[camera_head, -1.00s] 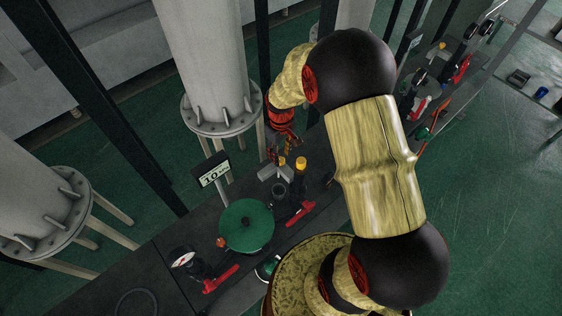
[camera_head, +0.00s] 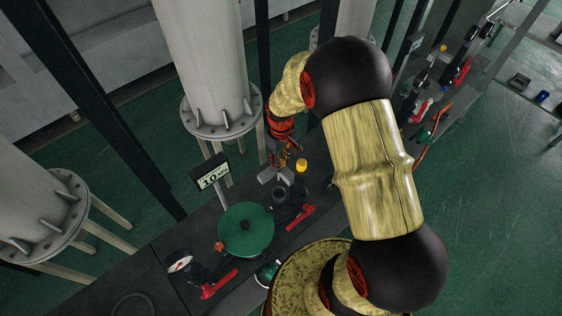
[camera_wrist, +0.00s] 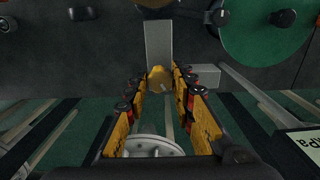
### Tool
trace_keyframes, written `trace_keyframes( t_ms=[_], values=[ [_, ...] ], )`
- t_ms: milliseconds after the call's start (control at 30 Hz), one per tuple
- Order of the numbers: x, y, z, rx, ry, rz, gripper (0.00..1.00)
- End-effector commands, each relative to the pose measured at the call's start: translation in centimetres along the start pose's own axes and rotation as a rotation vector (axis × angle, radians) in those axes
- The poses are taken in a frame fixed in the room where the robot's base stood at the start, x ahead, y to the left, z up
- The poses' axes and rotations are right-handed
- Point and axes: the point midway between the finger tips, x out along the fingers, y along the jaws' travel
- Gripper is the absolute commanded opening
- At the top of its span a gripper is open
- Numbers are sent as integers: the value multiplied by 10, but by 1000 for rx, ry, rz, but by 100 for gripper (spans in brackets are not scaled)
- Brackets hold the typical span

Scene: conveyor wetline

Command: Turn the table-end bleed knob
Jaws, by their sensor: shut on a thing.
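The yellow bleed knob (camera_wrist: 160,76) sits at the end of a grey bracket (camera_wrist: 159,45) in the wrist view. My gripper (camera_wrist: 160,84) has its two orange finger pads on either side of the knob and is shut on it. In the head view my gripper (camera_head: 280,160) reaches down at the bench's far edge, over the grey bracket (camera_head: 268,177), and hides the knob. Whether the knob has turned cannot be told.
Beside the gripper stands another yellow-capped fitting (camera_head: 301,166) with a red lever (camera_head: 301,217). A green round disc (camera_head: 246,230), a dial gauge (camera_head: 180,264) and a kPa sign (camera_head: 212,176) are nearby. A flanged grey column (camera_head: 212,75) rises behind the bench.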

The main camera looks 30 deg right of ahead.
Motion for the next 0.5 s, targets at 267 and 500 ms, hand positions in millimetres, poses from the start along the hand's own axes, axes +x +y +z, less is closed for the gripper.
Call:
trace_keyframes(
  t_ms=[267, 500],
  values=[
    [0, 0, 0, 31, 0, 0, 7],
    [0, 0, 0, 257, 0, 0, 7]
  ],
)
